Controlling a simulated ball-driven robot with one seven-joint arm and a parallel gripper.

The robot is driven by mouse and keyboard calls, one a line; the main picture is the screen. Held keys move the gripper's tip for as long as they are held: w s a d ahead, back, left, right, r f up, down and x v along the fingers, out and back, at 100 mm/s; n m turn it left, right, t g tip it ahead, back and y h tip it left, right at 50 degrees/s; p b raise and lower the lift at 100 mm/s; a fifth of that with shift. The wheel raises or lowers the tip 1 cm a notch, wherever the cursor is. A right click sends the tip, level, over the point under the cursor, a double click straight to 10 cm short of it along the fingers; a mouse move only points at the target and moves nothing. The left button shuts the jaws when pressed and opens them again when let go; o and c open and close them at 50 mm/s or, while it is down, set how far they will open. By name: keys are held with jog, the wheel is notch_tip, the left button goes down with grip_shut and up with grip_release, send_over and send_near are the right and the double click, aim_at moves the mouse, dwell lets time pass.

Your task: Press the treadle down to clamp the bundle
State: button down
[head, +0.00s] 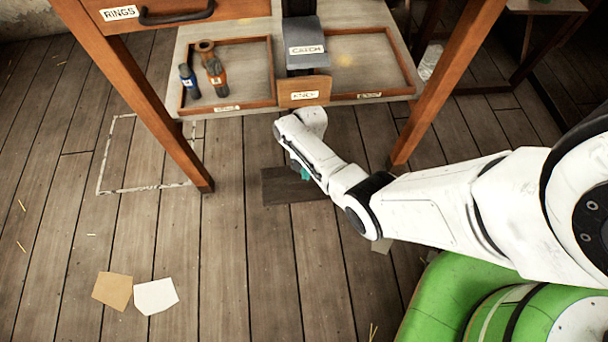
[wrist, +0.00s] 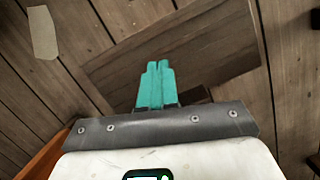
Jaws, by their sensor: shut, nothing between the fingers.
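My gripper (head: 304,174) has teal fingers, pressed together and empty. In the wrist view the fingers (wrist: 157,68) point over the board; I cannot tell whether they touch it. My wrist hides part of the board in the head view. I cannot make out the bundle.
Wooden legs (head: 157,110) stand either side. Paper scraps (head: 155,296) lie on the floor. The floor at left is mostly clear.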

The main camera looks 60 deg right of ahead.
aim_at(305, 192)
jog(key=shift+b+x, duration=2.95)
jog(key=shift+x, duration=0.5)
